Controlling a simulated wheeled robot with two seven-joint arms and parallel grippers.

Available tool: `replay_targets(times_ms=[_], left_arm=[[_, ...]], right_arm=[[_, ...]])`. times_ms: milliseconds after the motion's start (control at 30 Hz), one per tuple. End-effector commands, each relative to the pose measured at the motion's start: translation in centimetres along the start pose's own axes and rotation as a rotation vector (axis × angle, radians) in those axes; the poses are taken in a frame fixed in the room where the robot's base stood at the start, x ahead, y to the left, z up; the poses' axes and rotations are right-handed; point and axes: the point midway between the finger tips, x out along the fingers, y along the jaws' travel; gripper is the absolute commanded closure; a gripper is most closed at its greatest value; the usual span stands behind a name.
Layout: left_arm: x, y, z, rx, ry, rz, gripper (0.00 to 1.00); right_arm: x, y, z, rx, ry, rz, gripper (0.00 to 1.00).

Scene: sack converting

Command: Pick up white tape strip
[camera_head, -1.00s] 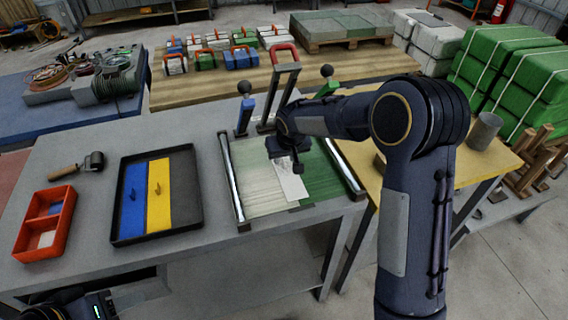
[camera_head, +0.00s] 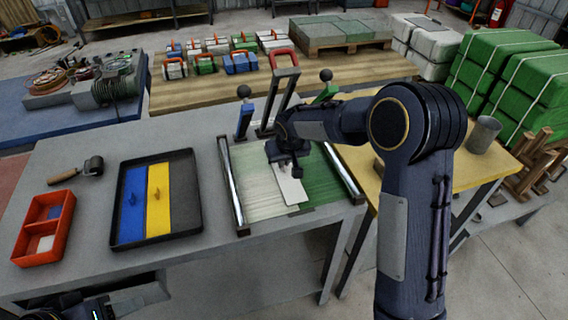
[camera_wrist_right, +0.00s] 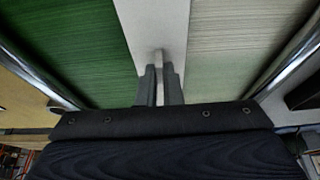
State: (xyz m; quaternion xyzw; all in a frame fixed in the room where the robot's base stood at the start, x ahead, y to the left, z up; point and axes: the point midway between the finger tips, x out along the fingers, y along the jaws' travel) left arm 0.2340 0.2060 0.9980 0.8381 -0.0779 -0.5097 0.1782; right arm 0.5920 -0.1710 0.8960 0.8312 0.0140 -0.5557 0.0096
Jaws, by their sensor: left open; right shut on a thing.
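The white tape strip (camera_head: 290,189) lies along the seam between a pale sheet (camera_head: 257,185) and a green sheet (camera_head: 322,178) on the grey bench. In the right wrist view the strip (camera_wrist_right: 153,22) runs between the two sheets. My right gripper (camera_head: 294,171) is over the strip's far part and hides it there. In the wrist view its fingers (camera_wrist_right: 159,72) are closed on a small pale tab standing on the strip. I cannot tell whether the strip is clear of the sheets. My left gripper (camera_head: 88,310) is at the bottom left, mostly cut off.
A black tray (camera_head: 188,215) holds a blue strip (camera_head: 132,205) and a yellow strip (camera_head: 158,200). Metal bars (camera_head: 231,178) flank the sheets. Levers (camera_head: 244,112) stand behind them.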

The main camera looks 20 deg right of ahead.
Motion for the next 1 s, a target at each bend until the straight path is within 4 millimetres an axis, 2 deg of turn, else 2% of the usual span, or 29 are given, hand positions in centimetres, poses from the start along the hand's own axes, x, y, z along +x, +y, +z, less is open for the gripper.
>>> replay_targets(times_ms=[300, 467, 800, 1000], left_arm=[[0.4, -0.2, 0.2, 0.000, 0.000, 0.000, 0.51], [1.4, -0.6, 0.7, 0.000, 0.000, 0.000, 0.51], [3.0, -1.4, 1.5, 0.000, 0.000, 0.000, 0.51], [3.4, -1.6, 1.7, 0.000, 0.000, 0.000, 0.51]], right_arm=[[-3.1, 0.0, -1.4, 0.001, 0.005, -0.001, 1.00], [-4.2, -0.1, 2.0, -0.002, 0.002, -0.002, 1.00], [-7.8, -0.1, 10.8, -0.002, 0.004, -0.003, 1.00], [-9.3, -0.1, 14.0, -0.001, 0.002, -0.003, 1.00]])
